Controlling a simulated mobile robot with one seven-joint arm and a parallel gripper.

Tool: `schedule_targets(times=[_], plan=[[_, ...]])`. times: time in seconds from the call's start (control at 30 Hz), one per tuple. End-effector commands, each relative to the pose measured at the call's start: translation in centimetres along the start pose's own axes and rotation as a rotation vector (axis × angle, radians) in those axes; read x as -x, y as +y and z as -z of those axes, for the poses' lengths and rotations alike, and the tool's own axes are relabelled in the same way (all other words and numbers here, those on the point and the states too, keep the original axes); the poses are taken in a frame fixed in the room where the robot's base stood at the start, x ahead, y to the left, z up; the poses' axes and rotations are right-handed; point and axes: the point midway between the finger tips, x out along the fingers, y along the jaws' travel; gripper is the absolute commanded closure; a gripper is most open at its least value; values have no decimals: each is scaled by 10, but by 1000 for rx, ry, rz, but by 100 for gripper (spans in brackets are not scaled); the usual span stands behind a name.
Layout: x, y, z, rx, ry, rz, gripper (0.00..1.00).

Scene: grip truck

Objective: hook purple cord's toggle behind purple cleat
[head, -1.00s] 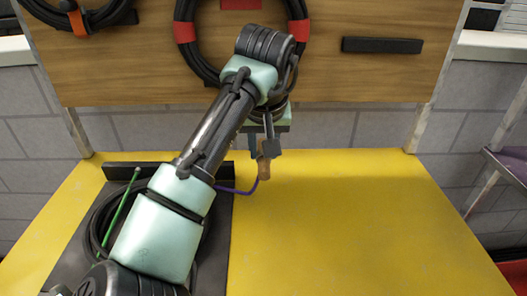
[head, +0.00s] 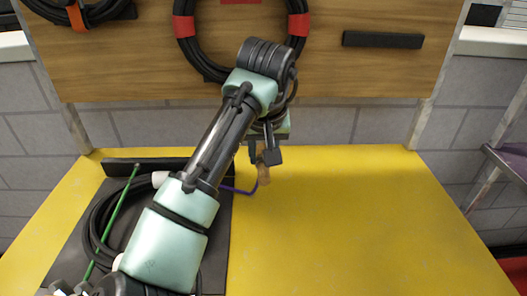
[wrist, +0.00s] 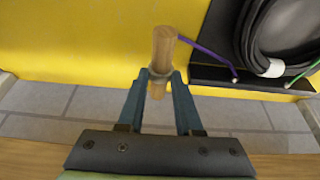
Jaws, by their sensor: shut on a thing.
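The toggle is a light wooden peg, seen in the wrist view (wrist: 163,48) and in the head view (head: 264,178). My gripper (wrist: 163,77) is shut around its middle and holds it over the yellow table; in the head view my gripper (head: 263,161) points down. The purple cord (wrist: 205,56) leaves the toggle's far end and runs, slightly slack, to the black rail (wrist: 215,76). In the head view the purple cord (head: 238,190) passes behind my forearm. I cannot make out a purple cleat; my arm hides part of the black board.
A coiled black cable (head: 96,215) lies on the dark board at left, with a green cord (head: 119,215) stretched across it. The yellow table (head: 350,220) is clear at right. Behind stands a wooden panel (head: 350,80) with hung cables and a black bar (head: 382,40).

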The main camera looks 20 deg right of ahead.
Motion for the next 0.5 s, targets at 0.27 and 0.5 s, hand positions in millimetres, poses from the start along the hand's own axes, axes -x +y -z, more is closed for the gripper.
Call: schedule_targets(times=[0.27,0.5], plan=[[11,-14,-20,189,0,76,100],[19,-28,-38,365,-2,148,100]])
